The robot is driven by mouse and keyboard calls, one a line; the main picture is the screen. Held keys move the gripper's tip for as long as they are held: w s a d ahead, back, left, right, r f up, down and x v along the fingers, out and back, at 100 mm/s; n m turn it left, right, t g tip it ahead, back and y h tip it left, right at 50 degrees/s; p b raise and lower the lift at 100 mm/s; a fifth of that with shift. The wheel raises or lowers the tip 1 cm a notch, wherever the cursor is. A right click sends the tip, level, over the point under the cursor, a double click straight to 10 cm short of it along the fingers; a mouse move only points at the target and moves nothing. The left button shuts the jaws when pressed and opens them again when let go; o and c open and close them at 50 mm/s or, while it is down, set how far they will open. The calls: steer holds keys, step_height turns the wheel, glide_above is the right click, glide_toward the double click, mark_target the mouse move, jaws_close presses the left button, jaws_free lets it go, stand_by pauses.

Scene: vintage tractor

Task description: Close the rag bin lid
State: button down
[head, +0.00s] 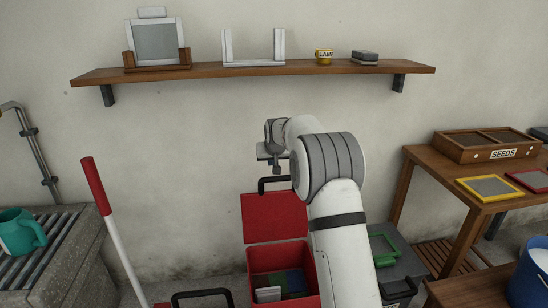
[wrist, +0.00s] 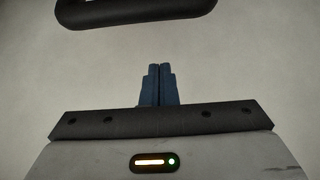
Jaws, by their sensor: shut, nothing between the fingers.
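The red rag bin (head: 313,256) stands on the floor at the lower middle of the head view, partly hidden by my arm. Its red lid (head: 274,217) stands open, upright at the back against the wall side. A black handle (head: 262,184) sits at the lid's top edge. Folded cloths (head: 268,294) lie inside the bin. My gripper (head: 276,168) is just above the lid's handle in the head view. In the wrist view my gripper (wrist: 158,71) has its blue fingers together and empty. A black bar (wrist: 135,14), apparently the handle, lies beyond the fingertips, apart from them.
A wooden shelf (head: 210,71) with a frame, a yellow cup and small blocks runs above. A stone sink (head: 70,250) with a teal jug is at left. A red-and-white pole (head: 110,225) leans nearby. A grey case with a green handle (head: 386,250) and wooden tables stand right.

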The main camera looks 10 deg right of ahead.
steer(key=shift+s+a+f+b, duration=0.1)
steer(key=shift+s+f+b, duration=0.3)
steer(key=shift+s, duration=0.45)
steer(key=shift+s+f+b, duration=0.2)
steer(key=shift+s+f, duration=0.4)
steer(key=shift+s, duration=0.25)
steer(key=shift+f, duration=0.15)
